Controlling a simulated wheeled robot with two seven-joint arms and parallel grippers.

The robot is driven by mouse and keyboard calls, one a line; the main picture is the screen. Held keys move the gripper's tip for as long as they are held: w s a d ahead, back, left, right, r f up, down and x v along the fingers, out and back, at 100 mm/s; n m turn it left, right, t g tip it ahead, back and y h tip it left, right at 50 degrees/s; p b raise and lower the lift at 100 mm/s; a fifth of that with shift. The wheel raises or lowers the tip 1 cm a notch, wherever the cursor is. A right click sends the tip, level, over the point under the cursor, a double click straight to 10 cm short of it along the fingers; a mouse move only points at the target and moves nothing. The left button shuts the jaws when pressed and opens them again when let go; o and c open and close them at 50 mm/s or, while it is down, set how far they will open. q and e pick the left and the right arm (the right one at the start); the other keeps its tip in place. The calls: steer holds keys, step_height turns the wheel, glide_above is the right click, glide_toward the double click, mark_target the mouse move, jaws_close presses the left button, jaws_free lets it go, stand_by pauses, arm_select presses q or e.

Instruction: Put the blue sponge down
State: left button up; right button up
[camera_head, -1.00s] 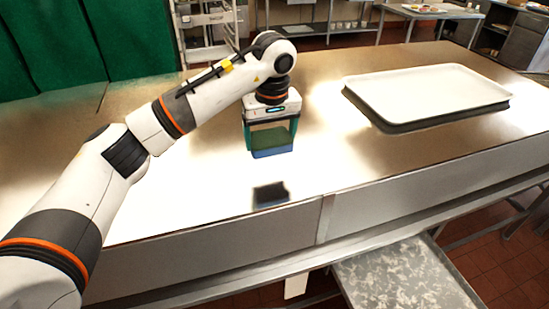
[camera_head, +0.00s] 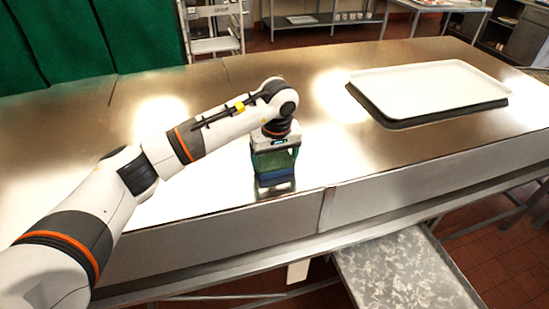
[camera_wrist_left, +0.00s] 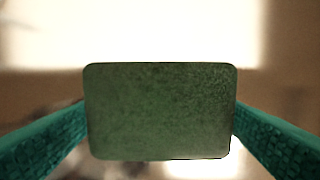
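The sponge (camera_wrist_left: 160,112) shows its green face in the left wrist view, filling the middle between the two teal fingers. In the head view the sponge (camera_head: 274,163) is low over the metal tabletop, with blue showing at its lower side. My left gripper (camera_head: 275,170) points straight down and is shut on the sponge, one finger at each side. The sponge's underside is hidden, and I cannot tell whether it touches the tabletop. My right gripper is not in view.
The shiny metal table (camera_head: 215,85) has clear room around the gripper. A large pale tray (camera_head: 430,88) lies to the right. The table's front edge (camera_head: 325,190) is close below the gripper. A lower metal shelf (camera_head: 405,270) sits in front.

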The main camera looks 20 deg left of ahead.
mark_target(277, 165)
arm_select(q)
steer(key=shift+o, duration=1.3)
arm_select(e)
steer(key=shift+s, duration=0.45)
arm_select(q)
steer(key=shift+r, duration=0.1)
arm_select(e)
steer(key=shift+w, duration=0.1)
arm_select(q)
steer(key=shift+r, duration=0.15)
step_height(277, 165, up, 12)
steer(key=s+b, duration=0.1)
steer(key=b, duration=0.4)
steer(key=shift+d, duration=0.45)
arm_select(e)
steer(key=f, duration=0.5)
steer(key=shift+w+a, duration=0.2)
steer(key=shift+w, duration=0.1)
